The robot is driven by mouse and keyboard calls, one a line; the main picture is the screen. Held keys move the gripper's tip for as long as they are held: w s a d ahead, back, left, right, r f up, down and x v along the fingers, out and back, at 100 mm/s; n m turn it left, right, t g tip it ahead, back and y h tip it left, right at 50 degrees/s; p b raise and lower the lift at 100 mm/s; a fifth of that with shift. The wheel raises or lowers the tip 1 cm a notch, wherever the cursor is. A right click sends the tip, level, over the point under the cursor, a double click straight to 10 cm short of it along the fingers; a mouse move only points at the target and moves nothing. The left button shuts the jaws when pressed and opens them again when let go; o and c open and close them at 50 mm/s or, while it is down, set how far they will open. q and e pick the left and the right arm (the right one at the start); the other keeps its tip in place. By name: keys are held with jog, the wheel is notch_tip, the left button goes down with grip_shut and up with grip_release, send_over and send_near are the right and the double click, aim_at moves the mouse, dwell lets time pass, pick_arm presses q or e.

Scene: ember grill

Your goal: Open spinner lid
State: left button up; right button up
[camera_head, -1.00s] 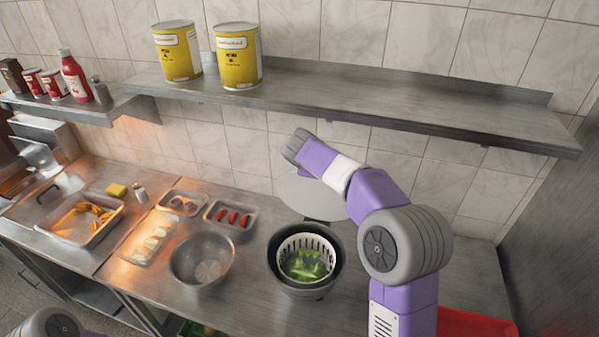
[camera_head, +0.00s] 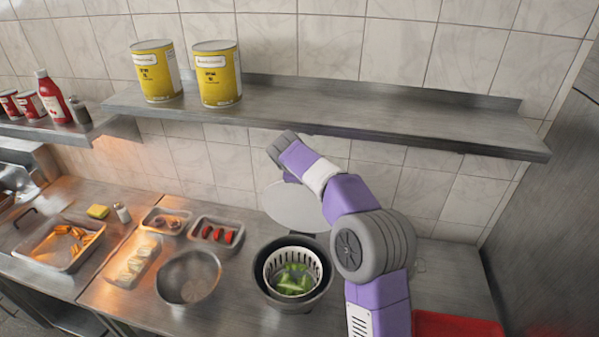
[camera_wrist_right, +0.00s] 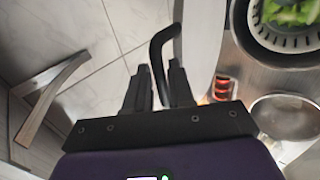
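The salad spinner (camera_head: 262,289) is a dark bowl with a white basket (camera_head: 270,264) holding green leaves (camera_head: 294,280). Its top is uncovered. The lid (camera_head: 292,208), a pale grey disc, stands tilted up behind the bowl. My right gripper (camera_head: 279,150) is above and behind the lid's upper edge. In the right wrist view, the fingers of my right gripper (camera_wrist_right: 158,90) close on a dark bent handle (camera_wrist_right: 161,48) at the lid (camera_wrist_right: 204,40), seen nearly edge-on. My left gripper is outside both views.
A wall shelf (camera_head: 370,124) with two yellow cans (camera_head: 218,74) runs above. A red container (camera_head: 455,325) is at lower right.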

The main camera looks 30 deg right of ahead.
jog(key=b+v, duration=0.1)
jog(key=v, duration=0.6)
jog(key=shift+s+r, duration=0.15)
jog(key=shift+a, duration=0.2)
dwell(0.4)
